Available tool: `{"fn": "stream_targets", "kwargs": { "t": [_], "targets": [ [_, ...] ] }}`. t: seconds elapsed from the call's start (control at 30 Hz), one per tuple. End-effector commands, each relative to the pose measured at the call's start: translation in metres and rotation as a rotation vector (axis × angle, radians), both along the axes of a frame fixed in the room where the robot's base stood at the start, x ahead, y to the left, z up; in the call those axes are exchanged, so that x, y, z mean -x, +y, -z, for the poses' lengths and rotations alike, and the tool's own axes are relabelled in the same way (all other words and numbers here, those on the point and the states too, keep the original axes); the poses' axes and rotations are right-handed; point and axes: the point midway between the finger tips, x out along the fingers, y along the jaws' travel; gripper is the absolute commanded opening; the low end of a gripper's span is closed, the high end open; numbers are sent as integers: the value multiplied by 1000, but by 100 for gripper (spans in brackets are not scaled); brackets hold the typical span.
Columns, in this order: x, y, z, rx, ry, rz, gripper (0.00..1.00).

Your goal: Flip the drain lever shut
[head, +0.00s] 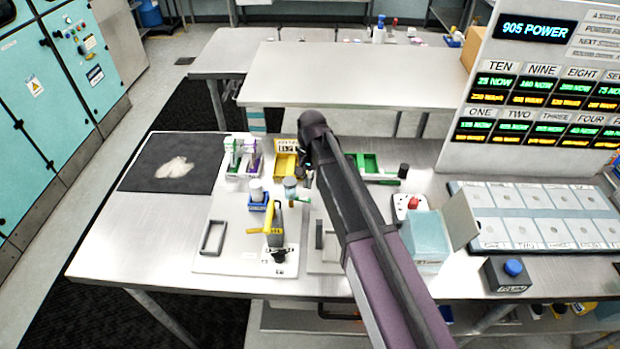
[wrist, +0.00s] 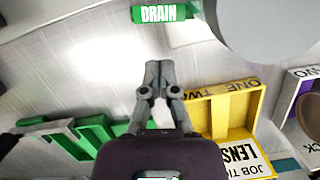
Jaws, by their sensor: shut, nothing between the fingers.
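The green drain lever piece (wrist: 165,13), lettered DRAIN, shows at the top edge of the wrist view, beside a large pale grey round body (wrist: 265,25). My gripper (wrist: 157,68) is shut and empty, its fingertips pointing toward the lettering with a visible gap between. In the head view my arm hides most of the gripper, which is near a small cylinder (head: 290,185) in the middle of the bench. I cannot tell the lever's angle clearly.
A yellow tray (head: 286,160) and a green tray (head: 364,163) stand behind. A green bar with a black knob (head: 403,170) is at the right. A white board with a yellow-handled device (head: 273,225) is in front. The bench's left front is clear.

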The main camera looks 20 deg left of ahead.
Motion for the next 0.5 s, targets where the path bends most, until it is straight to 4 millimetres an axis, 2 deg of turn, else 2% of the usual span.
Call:
{"fn": "stream_targets", "kwargs": {
  "t": [0.03, 0.2, 0.5],
  "targets": [
    [9, -2, 2, 0, 0, -1, 0],
    [21, -2, 5, 0, 0, 0, 0],
    [25, -2, 5, 0, 0, 1, 0]
  ]
}}
